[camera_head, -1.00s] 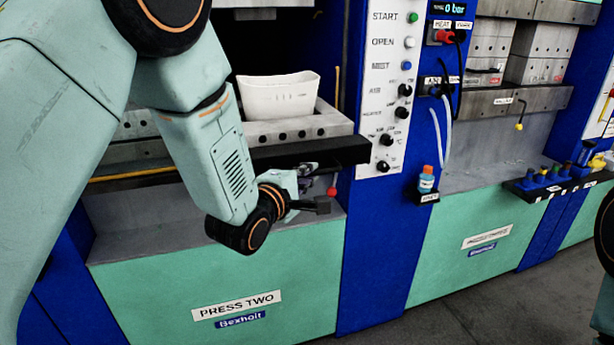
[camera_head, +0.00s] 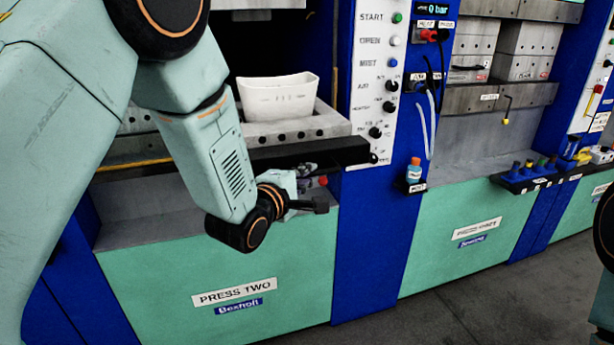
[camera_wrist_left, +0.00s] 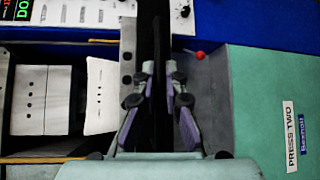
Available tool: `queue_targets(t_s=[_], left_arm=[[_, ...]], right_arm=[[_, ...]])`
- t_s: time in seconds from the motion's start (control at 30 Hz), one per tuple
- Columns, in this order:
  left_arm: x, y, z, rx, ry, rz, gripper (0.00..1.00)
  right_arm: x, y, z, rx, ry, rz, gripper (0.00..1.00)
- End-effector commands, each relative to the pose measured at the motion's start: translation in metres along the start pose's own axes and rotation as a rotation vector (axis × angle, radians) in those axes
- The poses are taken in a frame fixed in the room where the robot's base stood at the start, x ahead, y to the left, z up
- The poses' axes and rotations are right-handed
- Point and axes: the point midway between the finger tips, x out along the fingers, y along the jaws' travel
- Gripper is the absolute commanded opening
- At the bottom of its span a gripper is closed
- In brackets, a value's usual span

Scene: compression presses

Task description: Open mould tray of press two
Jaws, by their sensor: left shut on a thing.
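Press two's mould tray (camera_head: 290,128) is a grey block with round holes, behind a black front bar (camera_head: 300,153). It sticks out from the press, and a white tub-like part (camera_head: 277,97) sits on it. My left gripper (camera_head: 308,176) is at the bar, partly hidden by my wrist in the head view. In the left wrist view, the fingers (camera_wrist_left: 160,72) are shut on the black bar (camera_wrist_left: 158,35), one on each side. The white part (camera_wrist_left: 101,95) lies to the left there. My right gripper is not in view.
A control panel (camera_head: 373,80) with buttons and knobs stands right of the tray. A red knob (camera_head: 323,181) is below the bar's right end, near my gripper. A small bottle (camera_head: 414,170) is on the blue column. Grey floor (camera_head: 480,305) is clear at the front right.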

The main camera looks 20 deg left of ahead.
Motion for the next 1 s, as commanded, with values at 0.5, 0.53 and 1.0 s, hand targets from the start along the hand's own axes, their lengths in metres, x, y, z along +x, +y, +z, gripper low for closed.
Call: queue_targets(t_s=[0.5, 0.53, 1.0], left_arm=[[-0.002, -0.004, 0.002, 0.002, -0.004, -0.009, 0.29], [-0.002, -0.003, 0.002, 0.002, -0.004, -0.008, 0.31], [-0.014, -0.002, 0.002, 0.001, -0.002, -0.004, 0.34]], right_arm=[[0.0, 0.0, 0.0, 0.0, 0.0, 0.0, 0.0], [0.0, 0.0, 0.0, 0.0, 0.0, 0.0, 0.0], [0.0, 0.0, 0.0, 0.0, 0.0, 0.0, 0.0]])
